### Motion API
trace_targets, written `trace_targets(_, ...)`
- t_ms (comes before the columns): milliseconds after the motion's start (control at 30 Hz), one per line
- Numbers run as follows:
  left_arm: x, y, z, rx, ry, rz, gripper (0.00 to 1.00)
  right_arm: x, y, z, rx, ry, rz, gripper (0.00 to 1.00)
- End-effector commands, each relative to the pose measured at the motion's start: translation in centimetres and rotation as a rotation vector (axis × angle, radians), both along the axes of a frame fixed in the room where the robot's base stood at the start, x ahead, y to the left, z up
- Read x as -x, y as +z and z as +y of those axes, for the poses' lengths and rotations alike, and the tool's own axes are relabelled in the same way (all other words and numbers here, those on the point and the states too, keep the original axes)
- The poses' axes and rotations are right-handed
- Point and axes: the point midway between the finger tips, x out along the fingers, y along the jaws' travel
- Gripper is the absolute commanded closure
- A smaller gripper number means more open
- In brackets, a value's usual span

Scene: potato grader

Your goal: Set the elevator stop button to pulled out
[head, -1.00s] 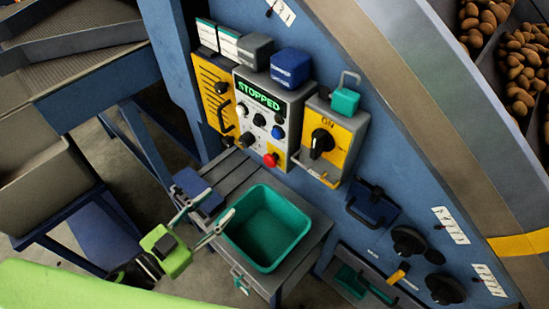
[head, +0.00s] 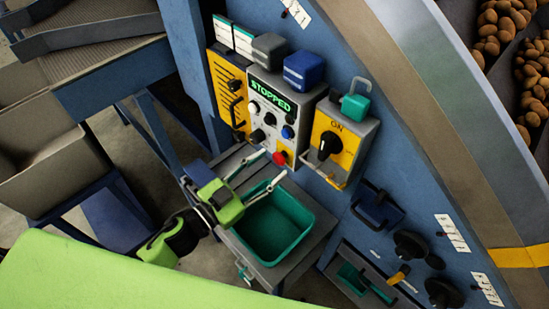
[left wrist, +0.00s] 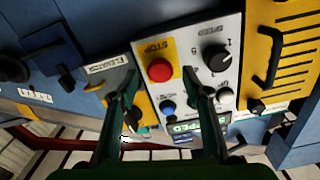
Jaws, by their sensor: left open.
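The red stop button (head: 279,158) sits on a yellow plate at the lower edge of the white control panel (head: 258,112), whose green display reads STOPPED. In the left wrist view the round red button (left wrist: 160,69) shows face-on beneath its STOP label. I cannot tell whether it is pressed in or pulled out. My left gripper (head: 274,163) is open and empty, its fingertips close in front of the button. In the left wrist view the button appears between the two fingertips (left wrist: 159,74), with no contact visible. My right gripper is not in view.
A grey box with a yellow face and black ON switch (head: 329,146) is right of the panel. A teal bin (head: 306,213) stands on the bench below the gripper. A yellow plate with a black handle (head: 236,110) is left of the panel.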

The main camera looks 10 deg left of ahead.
Motion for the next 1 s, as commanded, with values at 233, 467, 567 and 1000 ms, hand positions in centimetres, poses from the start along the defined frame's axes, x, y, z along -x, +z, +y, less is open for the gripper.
trace_targets(233, -2.1, 0.1, -1.3, 0.001, 0.001, 0.000, 0.56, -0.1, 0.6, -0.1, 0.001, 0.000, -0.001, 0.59)
trace_targets(467, -2.3, -0.1, -1.5, 0.000, 0.000, 0.001, 0.56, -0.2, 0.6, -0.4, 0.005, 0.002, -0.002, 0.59)
trace_targets(567, -2.3, -0.1, -1.5, -0.001, 0.000, 0.001, 0.56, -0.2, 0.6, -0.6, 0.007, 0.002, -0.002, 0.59)
trace_targets(1000, -1.7, 0.0, -1.1, -0.002, 0.002, 0.003, 1.00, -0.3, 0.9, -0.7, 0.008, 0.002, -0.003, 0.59)
